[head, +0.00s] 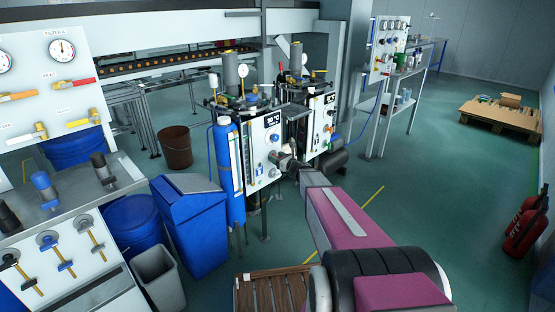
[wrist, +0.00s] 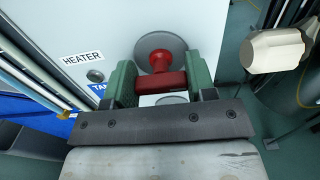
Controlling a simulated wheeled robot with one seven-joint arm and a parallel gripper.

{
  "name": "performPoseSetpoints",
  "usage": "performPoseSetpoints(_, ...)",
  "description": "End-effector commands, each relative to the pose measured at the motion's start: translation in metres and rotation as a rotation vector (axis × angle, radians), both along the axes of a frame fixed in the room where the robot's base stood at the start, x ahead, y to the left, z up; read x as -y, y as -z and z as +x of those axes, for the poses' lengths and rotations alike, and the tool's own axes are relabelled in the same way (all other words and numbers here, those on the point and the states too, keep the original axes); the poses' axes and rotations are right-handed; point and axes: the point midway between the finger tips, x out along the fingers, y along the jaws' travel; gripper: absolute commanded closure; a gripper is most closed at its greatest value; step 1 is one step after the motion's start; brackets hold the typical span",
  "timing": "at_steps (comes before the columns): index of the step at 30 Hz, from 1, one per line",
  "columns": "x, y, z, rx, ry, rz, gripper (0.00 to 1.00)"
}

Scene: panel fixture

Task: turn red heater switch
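In the wrist view the red heater switch (wrist: 166,78) sticks out from a round grey disc (wrist: 160,48) on the white panel (wrist: 110,25). Its red bar lies level across the picture, between the two green fingers of my gripper (wrist: 161,85). The bar spans the gap and appears to touch a finger at each end. The HEATER label (wrist: 83,59) is left of the switch. In the head view my gripper (head: 290,163) is at the front of the white machine (head: 262,150); the switch cannot be made out there.
A pale rounded part (wrist: 275,50) stands out to the right of my gripper. In the head view a blue cylinder (head: 228,170) and a blue bin (head: 190,220) stand left of the machine. A wooden slatted surface (head: 272,293) is low in front.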

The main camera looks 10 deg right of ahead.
Motion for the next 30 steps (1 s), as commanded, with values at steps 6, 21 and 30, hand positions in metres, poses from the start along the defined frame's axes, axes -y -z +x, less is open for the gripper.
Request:
performPoseSetpoints(6, 0.0, 0.0001, -0.0002, 0.001, 0.0, -0.002, 0.73)
performPoseSetpoints(21, -0.0008, 0.0004, -0.0009, 0.133, 0.0, -0.183, 0.73)
performPoseSetpoints(30, -0.0018, 0.0009, -0.0018, 0.298, -0.001, -0.41, 0.73)
